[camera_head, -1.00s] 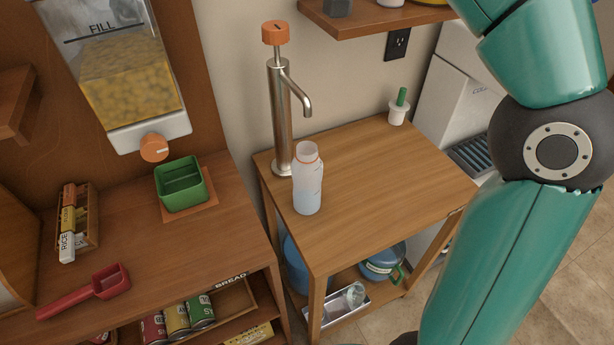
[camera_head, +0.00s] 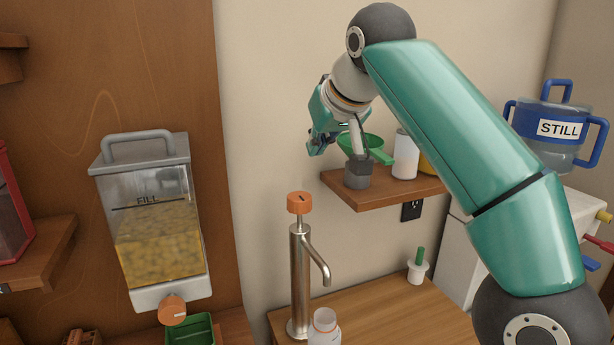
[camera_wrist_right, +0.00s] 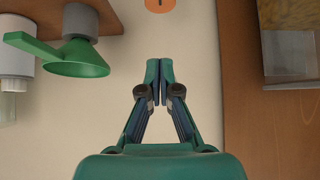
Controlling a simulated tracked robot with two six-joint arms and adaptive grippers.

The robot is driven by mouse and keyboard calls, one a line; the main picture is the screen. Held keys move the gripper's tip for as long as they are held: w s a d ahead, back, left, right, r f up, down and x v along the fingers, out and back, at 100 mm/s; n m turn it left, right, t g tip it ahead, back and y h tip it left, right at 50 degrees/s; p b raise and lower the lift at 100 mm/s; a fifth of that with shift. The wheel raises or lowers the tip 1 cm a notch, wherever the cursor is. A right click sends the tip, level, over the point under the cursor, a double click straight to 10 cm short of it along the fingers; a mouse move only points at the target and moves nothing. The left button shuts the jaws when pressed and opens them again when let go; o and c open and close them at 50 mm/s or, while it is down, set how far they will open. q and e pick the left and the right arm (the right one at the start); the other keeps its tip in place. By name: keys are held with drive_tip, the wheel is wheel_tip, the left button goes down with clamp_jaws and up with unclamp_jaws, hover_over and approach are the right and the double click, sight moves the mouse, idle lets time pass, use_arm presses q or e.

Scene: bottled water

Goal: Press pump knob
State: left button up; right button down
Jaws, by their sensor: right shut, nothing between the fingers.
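The pump is a tall steel column (camera_head: 300,285) with a curved spout and an orange knob (camera_head: 299,203) on top. The knob also shows at the top edge of the right wrist view (camera_wrist_right: 160,4). An open translucent bottle (camera_head: 324,328) stands by the pump, beneath the spout side, cut off by the lower edge of the head view. My right gripper (camera_head: 315,148) is above the knob and slightly right of it in the head view, apart from it. In the right wrist view its fingers (camera_wrist_right: 160,75) are together with nothing between them. My left gripper is out of view.
A wall shelf (camera_head: 390,188) right of the gripper holds a grey block (camera_head: 357,172), a green funnel (camera_head: 370,148) and a white canister (camera_head: 405,155). A dispenser (camera_head: 160,215) hangs at left. A container marked STILL (camera_head: 553,148) is at right. Bare wall lies behind the pump.

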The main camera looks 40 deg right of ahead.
drive_tip(key=b, duration=0.2)
hover_over(304, 207)
drive_tip(key=w, duration=0.1)
drive_tip(key=f, duration=0.7)
drive_tip(key=shift+d, duration=0.25)
wheel_tip(304, 207, down, 3)
drive_tip(key=shift+r+b, duration=0.1)
drive_tip(key=shift+b, duration=0.5)
drive_tip(key=shift+f, duration=0.6)
wheel_tip(304, 207, down, 5)
drive_tip(key=b, duration=0.4)
drive_tip(key=shift+a+r, duration=0.1)
